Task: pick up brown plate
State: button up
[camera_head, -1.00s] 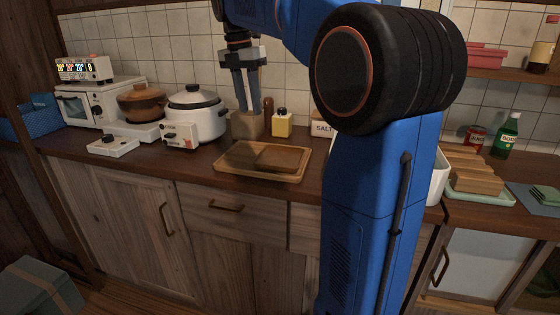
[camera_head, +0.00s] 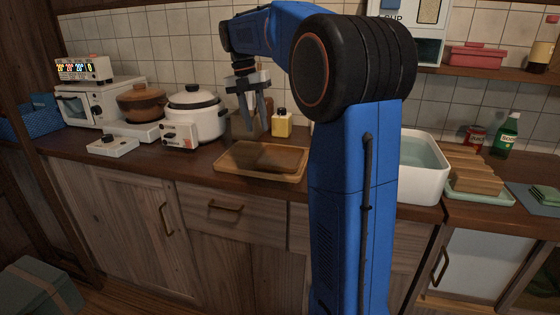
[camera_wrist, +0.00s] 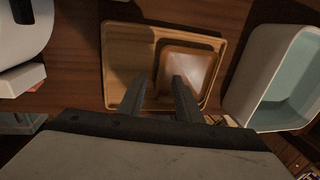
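The brown plate (camera_head: 280,158) is a square, shallow dish lying on the right part of a wooden tray (camera_head: 232,170) on the counter. In the wrist view the plate (camera_wrist: 190,66) shows a glossy middle, inside the tray (camera_wrist: 116,60). My gripper (camera_head: 257,130) is above and behind the tray in the head view, pointing down. In the wrist view its two fingers (camera_wrist: 159,80) are apart with nothing between them. The right finger overlaps the plate's near left part in that view; the left one is over bare tray.
A white basin (camera_head: 424,185) stands right of the tray, and a white rice cooker (camera_head: 205,122) stands to its left. Wooden blocks (camera_head: 470,172) are at far right.

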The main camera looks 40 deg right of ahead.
aim_at(264, 154)
jog(key=shift+s+d+f, duration=0.15)
jog(key=shift+s+f, duration=0.1)
jog(key=shift+f, duration=1.05)
jog(key=shift+s+d+f, duration=0.2)
jog(key=shift+s+f, duration=0.05)
jog(key=shift+f, duration=1.05)
jog(key=shift+s+d+f, duration=0.15)
jog(key=shift+s+f, duration=0.1)
jog(key=shift+f, duration=1.05)
grip_shut()
